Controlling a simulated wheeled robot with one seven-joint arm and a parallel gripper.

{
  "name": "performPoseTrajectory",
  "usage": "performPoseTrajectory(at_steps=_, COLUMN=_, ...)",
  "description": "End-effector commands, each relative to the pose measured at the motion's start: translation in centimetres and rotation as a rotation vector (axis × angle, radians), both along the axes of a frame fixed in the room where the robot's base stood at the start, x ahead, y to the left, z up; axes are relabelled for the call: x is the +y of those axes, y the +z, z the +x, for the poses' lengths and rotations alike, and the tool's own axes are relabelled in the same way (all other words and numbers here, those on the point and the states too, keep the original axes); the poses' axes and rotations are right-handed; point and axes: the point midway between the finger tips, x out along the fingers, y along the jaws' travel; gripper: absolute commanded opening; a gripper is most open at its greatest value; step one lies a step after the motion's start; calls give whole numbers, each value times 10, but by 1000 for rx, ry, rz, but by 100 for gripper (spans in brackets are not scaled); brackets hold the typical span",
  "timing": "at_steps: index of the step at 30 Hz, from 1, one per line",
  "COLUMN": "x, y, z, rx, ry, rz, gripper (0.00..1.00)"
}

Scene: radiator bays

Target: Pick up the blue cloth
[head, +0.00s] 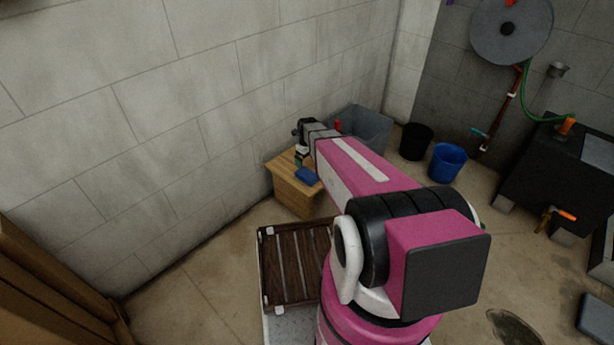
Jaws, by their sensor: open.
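A small blue thing, likely the blue cloth (307,176), lies on the front right part of a low wooden table (284,176). My pink arm reaches out over the table from the right. My gripper (300,150) is at the far end of the arm, above the table and close behind the blue cloth in the picture. The gripper is small and dark here, and its fingers are partly hidden. I see nothing held in it. I cannot tell how high it is above the table top.
A pale block wall (150,110) runs close behind the table. A grey bin (368,126), a black bucket (416,142) and a blue bucket (447,162) stand beyond it. A slatted brown rack (290,265) is near my base. A dark sink unit (560,175) stands at right.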

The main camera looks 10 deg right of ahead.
Motion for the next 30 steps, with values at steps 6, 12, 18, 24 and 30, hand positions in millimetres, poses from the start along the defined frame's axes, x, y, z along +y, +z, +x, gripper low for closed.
performPoseTrajectory(at_steps=6, x=0, y=-26, z=1, rx=1, ry=0, rz=0, gripper=100)
performPoseTrajectory(at_steps=12, x=0, y=-51, z=1, rx=1, ry=1, rz=-1, gripper=100)
performPoseTrajectory(at_steps=18, x=1, y=-64, z=1, rx=1, ry=2, rz=0, gripper=100)
performPoseTrajectory(at_steps=24, x=1, y=-92, z=2, rx=1, ry=2, rz=0, gripper=100)
performPoseTrajectory(at_steps=30, x=1, y=-105, z=1, rx=0, ry=2, rz=0, gripper=100)
